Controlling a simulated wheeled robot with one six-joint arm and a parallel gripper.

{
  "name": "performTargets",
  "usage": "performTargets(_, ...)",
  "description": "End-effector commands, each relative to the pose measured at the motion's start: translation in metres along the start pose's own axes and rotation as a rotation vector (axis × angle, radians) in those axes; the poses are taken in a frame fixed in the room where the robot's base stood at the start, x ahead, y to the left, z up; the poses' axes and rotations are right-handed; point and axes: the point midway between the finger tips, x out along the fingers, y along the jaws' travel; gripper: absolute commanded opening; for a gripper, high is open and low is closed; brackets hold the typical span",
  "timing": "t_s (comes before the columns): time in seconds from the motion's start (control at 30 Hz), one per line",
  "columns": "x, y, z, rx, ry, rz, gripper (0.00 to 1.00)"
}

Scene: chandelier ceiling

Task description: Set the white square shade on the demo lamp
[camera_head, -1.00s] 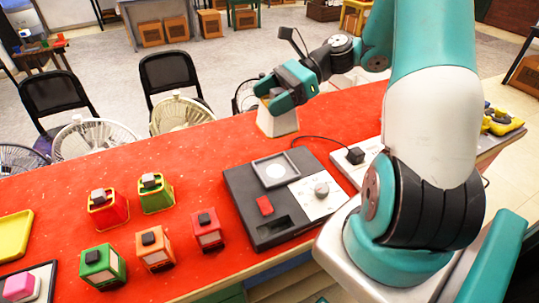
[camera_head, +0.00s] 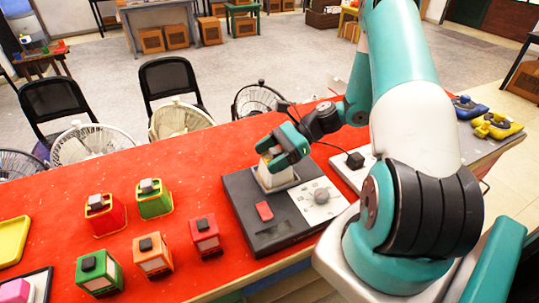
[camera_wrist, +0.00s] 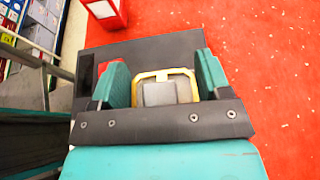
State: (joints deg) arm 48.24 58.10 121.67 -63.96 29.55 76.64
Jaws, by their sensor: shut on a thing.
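The white square shade (camera_head: 276,179) is upright at the grey square seat of the dark demo lamp base (camera_head: 240,206). My gripper (camera_head: 276,151) is shut on the shade's top from above. In the wrist view, my gripper (camera_wrist: 165,88) has its two teal fingers on either side of the shade's grey knob and yellow-edged top (camera_wrist: 163,76). The shade's lower edge appears at the seat; I cannot tell whether it touches. The base also carries a red button (camera_head: 264,211) and a white dial plate (camera_head: 317,200).
Red, green and orange shades (camera_head: 152,254) stand on the red table (camera_head: 190,170) to the left. A yellow tray (camera_head: 13,238) lies at the far left. A white box with a black plug (camera_head: 355,159) is right of the base. Fans (camera_head: 180,120) stand behind the table.

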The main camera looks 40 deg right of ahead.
Motion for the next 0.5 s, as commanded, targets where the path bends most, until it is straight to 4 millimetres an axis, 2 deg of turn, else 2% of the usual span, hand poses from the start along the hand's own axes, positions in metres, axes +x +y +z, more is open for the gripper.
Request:
performTargets(0.17, 0.0006, 0.0, -0.0014, 0.0, -0.001, 0.0, 0.45)
performTargets(0.2, 0.0007, -0.0001, -0.0017, 0.0, 0.0, 0.0, 0.75)
performTargets(0.3, 0.0005, -0.0001, -0.0014, 0.0, 0.0, 0.0, 0.96)
performTargets(0.5, 0.0005, -0.0001, -0.0013, 0.0, 0.0, 0.0, 0.96)
